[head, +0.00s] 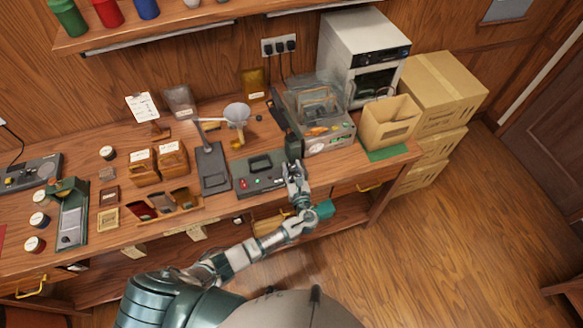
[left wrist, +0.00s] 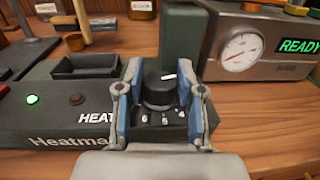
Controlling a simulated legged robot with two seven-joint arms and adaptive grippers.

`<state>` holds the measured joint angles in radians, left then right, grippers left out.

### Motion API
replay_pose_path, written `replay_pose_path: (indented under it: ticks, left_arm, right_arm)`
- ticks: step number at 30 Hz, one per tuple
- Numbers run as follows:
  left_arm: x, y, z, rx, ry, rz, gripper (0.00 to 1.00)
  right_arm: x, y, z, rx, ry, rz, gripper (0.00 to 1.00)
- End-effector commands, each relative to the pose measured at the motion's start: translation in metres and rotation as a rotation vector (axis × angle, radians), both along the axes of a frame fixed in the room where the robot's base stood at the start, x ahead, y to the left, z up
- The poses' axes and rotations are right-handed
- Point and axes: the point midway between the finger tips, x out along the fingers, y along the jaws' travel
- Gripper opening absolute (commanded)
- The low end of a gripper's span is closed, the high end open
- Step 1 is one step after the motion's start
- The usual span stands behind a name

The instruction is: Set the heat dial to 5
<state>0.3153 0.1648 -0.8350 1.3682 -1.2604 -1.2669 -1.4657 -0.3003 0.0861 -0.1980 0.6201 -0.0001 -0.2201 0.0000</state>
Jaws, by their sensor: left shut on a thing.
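The black heat dial (left wrist: 159,90) stands on the front right of a dark heater unit (left wrist: 60,125), whose front lettering is partly cut off. The numbers 6, 5 and 4 show along the dial's near side, and a white mark lies on its top towards the right. My left gripper (left wrist: 157,97) is shut on the dial, one blue-padded finger on each side. In the head view the unit (head: 252,187) lies near the table's front edge, and my left gripper (head: 293,168) covers its right end, hiding the dial. My right gripper is not in view.
A grey machine with a gauge and a READY display (left wrist: 296,46) stands behind right; a dark green block (left wrist: 183,38) is close behind the dial. A scale-like stand (head: 213,170) is left of the unit. Bare table (left wrist: 250,115) lies to its right.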

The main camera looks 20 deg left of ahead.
Motion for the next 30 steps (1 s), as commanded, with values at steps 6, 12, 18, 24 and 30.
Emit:
replay_pose_path:
  ticks: [6,12,18,24,30]
  left_arm:
    - [0.0,0.003,0.003,0.003,0.0,-0.116,0.02]
    - [0.0,0.002,0.001,0.003,-0.001,-0.258,0.02]
    - [0.0,0.002,0.0,0.002,-0.002,-0.377,0.02]
    - [0.001,0.002,0.0,0.001,-0.001,-0.451,0.02]
    - [0.001,0.002,0.0,0.001,-0.002,-0.48,0.02]
  right_arm:
    - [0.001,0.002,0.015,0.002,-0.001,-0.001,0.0]
    - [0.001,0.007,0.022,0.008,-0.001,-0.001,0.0]
    - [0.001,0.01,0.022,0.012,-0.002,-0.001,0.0]
    - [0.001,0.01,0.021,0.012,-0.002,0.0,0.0]
    - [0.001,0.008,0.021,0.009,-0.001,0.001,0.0]
